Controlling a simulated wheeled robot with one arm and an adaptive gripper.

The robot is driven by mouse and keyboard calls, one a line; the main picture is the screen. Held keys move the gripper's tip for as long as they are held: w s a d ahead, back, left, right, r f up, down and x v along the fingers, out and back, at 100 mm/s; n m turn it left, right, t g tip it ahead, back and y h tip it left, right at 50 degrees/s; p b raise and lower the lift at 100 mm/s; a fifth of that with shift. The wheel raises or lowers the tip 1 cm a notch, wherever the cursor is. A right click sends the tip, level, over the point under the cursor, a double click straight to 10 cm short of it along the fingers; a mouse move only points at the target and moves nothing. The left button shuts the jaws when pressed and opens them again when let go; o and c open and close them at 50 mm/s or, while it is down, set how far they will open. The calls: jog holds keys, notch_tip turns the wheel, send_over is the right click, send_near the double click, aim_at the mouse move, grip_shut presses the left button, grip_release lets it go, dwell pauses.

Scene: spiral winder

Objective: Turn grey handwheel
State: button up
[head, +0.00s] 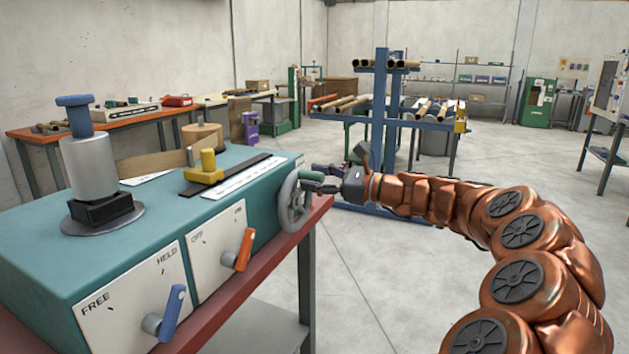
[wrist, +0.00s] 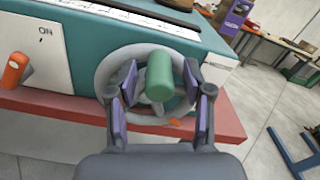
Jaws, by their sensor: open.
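The grey handwheel (head: 292,203) is on the right end face of the teal machine, and it shows face-on in the wrist view (wrist: 104,78). A green handle (wrist: 159,77) sticks out from it towards my wrist camera; in the head view the handle (head: 311,176) is partly hidden by the gripper. My gripper (wrist: 159,92) is open, its purple-padded fingers on either side of the green handle. A gap shows between the handle and each finger. In the head view the gripper (head: 327,180) is level with the wheel's upper part.
The teal machine (head: 130,235) stands on a red bench (head: 220,308). Its front has a blue lever (head: 173,312) and an orange lever (head: 245,250). A blue rack (head: 378,100) with tubes stands behind my arm. The floor to the right is clear.

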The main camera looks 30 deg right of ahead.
jog(key=shift+w+a, duration=0.1)
jog(key=shift+w, duration=0.1)
grip_shut()
dwell(0.4)
